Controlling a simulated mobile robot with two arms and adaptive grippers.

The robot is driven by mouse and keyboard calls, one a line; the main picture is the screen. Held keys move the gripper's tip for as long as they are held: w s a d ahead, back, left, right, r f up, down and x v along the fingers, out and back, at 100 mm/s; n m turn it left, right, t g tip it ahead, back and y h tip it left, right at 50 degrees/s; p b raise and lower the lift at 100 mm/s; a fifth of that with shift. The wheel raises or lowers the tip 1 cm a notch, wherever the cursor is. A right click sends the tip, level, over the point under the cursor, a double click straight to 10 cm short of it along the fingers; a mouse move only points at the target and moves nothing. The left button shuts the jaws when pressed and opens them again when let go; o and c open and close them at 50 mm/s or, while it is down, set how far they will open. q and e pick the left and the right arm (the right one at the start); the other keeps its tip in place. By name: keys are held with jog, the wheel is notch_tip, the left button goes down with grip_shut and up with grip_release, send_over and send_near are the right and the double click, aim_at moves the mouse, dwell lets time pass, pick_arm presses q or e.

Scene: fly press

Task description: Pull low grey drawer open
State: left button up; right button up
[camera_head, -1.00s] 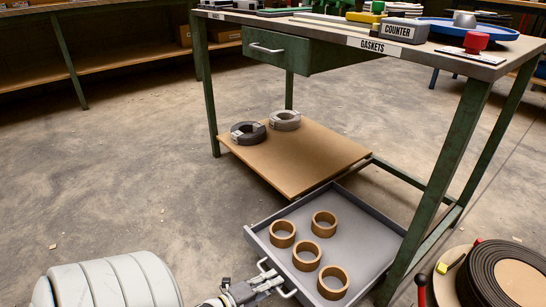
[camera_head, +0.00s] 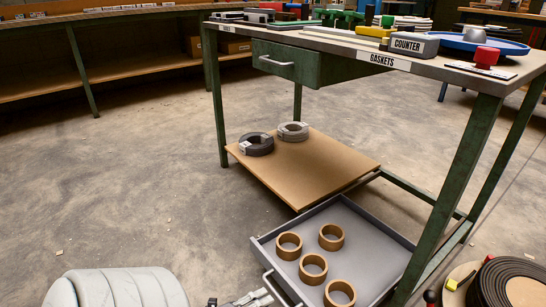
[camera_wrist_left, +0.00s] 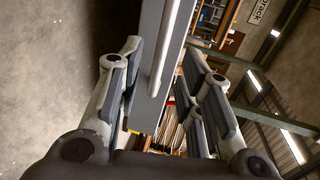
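The low grey drawer (camera_head: 365,235) stands far out below the bench, its inside exposed with several tan rings (camera_head: 312,268) in it. Its bar handle (camera_head: 280,288) is on the near side, at the lower edge of the head view. My left gripper (camera_head: 258,298) shows only partly there, just left of the handle. In the left wrist view, my left gripper's fingers (camera_wrist_left: 160,75) are spread apart. The grey drawer front with a thin pale bar (camera_wrist_left: 168,45) shows between them, with no clear grip on it. My right gripper is not in view.
The bench (camera_head: 480,150) has a green upper drawer (camera_head: 285,62), shut, and a low brown shelf (camera_head: 310,165) with two dark and grey coils. A black coil on a round board (camera_head: 510,285) stands at right. The floor left of the drawer is clear.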

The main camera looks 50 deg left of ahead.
pick_arm(q)
jog(key=v, duration=0.6)
dwell(0.4)
